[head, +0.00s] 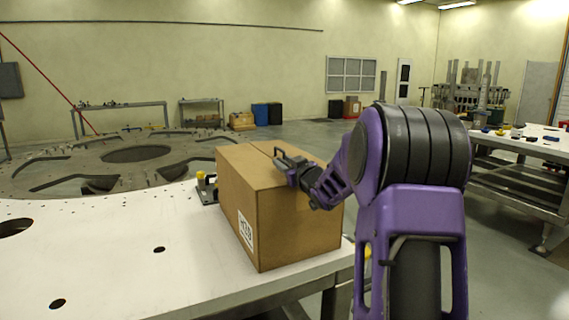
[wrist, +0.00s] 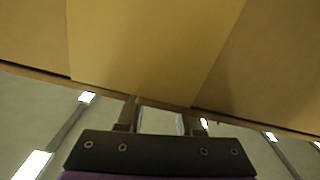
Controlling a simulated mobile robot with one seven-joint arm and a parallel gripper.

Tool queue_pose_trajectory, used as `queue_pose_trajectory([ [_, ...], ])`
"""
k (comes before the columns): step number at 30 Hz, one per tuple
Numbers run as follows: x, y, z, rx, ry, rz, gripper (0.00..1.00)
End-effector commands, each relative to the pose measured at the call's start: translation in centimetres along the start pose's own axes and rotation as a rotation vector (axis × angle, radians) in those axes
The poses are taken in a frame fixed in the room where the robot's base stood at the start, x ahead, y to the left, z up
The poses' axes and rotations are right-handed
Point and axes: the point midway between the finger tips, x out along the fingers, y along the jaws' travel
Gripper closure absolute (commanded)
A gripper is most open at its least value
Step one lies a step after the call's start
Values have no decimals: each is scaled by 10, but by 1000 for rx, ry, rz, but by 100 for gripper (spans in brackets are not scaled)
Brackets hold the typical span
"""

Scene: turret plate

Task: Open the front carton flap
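A brown cardboard carton (head: 298,228) stands upright on the white table, with a printed label on its left-hand face. Its top looks closed, with a seam across it; the front flap (head: 245,168) looks flat, partly hidden by my gripper. My gripper (head: 281,160) is at the top of the carton, over its right part. The carton's cardboard (wrist: 150,45) fills the upper part of that view, close to the fingertips. I cannot tell whether they touch it.
The white table (head: 110,255) has round holes and is mostly clear left of the carton. A large round metal plate (head: 90,165) lies beyond. Another workbench (head: 525,150) with small parts stands at right.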

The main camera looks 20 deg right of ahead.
Motion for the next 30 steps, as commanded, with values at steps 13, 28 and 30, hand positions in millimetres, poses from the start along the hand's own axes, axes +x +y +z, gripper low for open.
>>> queue_pose_trajectory([
  [13, 0, 0, 0, -1, 0, 1, 100],
  [28, 0, 1, 0, -1, 0, 1, 100],
  [30, 0, 1, 0, -1, 0, 1, 100],
])
